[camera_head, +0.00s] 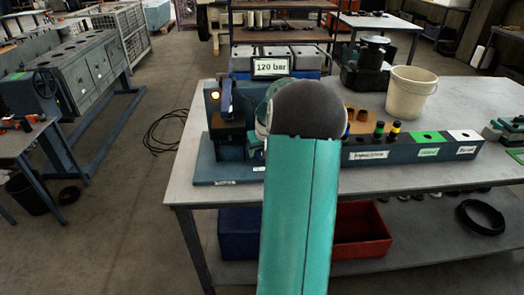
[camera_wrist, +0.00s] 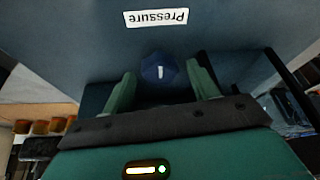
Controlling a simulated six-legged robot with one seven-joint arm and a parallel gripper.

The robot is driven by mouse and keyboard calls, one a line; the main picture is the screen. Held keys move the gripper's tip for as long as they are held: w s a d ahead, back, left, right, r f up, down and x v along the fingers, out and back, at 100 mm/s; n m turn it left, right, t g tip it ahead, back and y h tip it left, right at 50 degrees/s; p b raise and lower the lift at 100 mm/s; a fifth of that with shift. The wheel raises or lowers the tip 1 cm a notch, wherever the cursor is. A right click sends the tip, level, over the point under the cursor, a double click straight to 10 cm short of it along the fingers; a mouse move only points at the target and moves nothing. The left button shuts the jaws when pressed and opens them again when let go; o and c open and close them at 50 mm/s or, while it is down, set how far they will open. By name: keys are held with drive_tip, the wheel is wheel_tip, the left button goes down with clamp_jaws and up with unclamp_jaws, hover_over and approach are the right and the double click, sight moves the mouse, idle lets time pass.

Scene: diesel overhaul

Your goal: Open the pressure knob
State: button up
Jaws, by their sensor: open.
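The pressure knob (camera_wrist: 160,73) is a small dark blue round knob with a white mark pointing along the picture's vertical. It sits on a blue-grey panel (camera_wrist: 75,50) in the wrist view. A white "Pressure" label (camera_wrist: 156,17), upside down, is on the panel above it in the picture. My gripper (camera_wrist: 160,78) is open, with one green finger on each side of the knob and a visible gap to both. Contact cannot be seen. In the head view my teal arm hides the knob and my gripper; a display (camera_head: 271,67) there reads "120 bar".
The rig stands on a grey workbench (camera_head: 225,190). To the right are a labelled blue block (camera_head: 400,153), a cream bucket (camera_head: 410,92) and a dark machine part (camera_head: 366,68). A red bin (camera_head: 360,225) is on the lower shelf. The floor at left is open, with a black cable.

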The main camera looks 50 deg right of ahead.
drive_tip(key=c, duration=1)
drive_tip(key=shift+n, duration=0.3)
drive_tip(key=shift+s+d+f+n+t+y, duration=0.15)
drive_tip(key=shift+n+y, duration=0.4)
drive_tip(key=shift+n, duration=0.75)
drive_tip(key=shift+w+r+n+t+y, duration=0.1)
drive_tip(key=shift+n+t+y, duration=0.3)
drive_tip(key=shift+n, duration=0.9)
drive_tip(key=o, duration=1)
